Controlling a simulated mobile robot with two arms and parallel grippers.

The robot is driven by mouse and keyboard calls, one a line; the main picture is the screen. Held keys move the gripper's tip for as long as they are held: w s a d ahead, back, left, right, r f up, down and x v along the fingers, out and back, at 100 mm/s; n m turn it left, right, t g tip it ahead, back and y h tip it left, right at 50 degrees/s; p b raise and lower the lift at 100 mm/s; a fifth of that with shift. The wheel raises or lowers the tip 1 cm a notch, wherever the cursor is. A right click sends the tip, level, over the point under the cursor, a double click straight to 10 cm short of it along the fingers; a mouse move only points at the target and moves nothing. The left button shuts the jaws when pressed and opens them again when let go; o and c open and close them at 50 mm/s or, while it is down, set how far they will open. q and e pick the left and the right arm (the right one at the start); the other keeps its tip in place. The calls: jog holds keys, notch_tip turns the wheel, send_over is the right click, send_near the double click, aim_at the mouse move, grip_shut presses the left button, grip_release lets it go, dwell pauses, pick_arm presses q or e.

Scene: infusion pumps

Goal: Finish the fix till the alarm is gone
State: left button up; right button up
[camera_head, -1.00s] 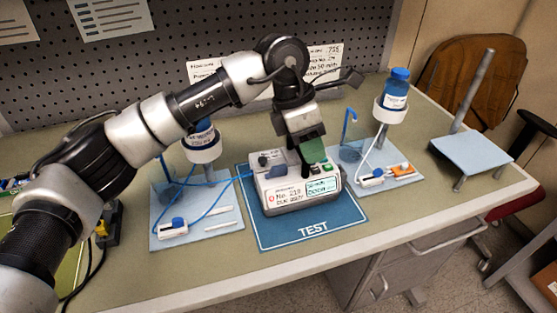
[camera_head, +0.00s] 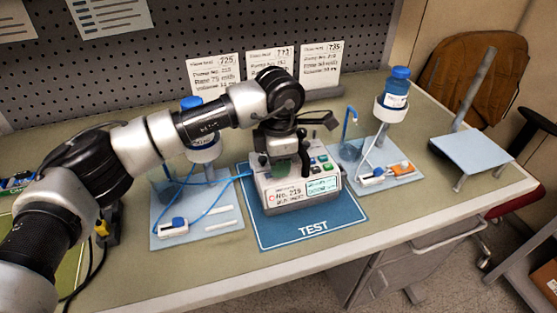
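The infusion pump (camera_head: 285,196) stands on the blue TEST mat (camera_head: 313,229). It has a red mark and text on its front label, a lit screen (camera_head: 320,186) and coloured buttons (camera_head: 322,163) on its right top. My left gripper (camera_head: 282,168) points down over the pump's left top and hides the parts there. I cannot tell whether it is open or touches anything. A blue tube (camera_head: 222,181) runs from the left stand to the pump's left side. My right gripper is not in view.
The left stand board (camera_head: 190,240) holds a blue-capped bottle (camera_head: 192,103) and a white clamp piece (camera_head: 173,228). The right stand holds a blue bottle (camera_head: 396,88), with an orange-marked piece (camera_head: 402,168) on its board. Three cards (camera_head: 268,66) stand behind. The table front is clear.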

pick_arm(q)
jog(key=shift+f, duration=0.2)
grip_shut()
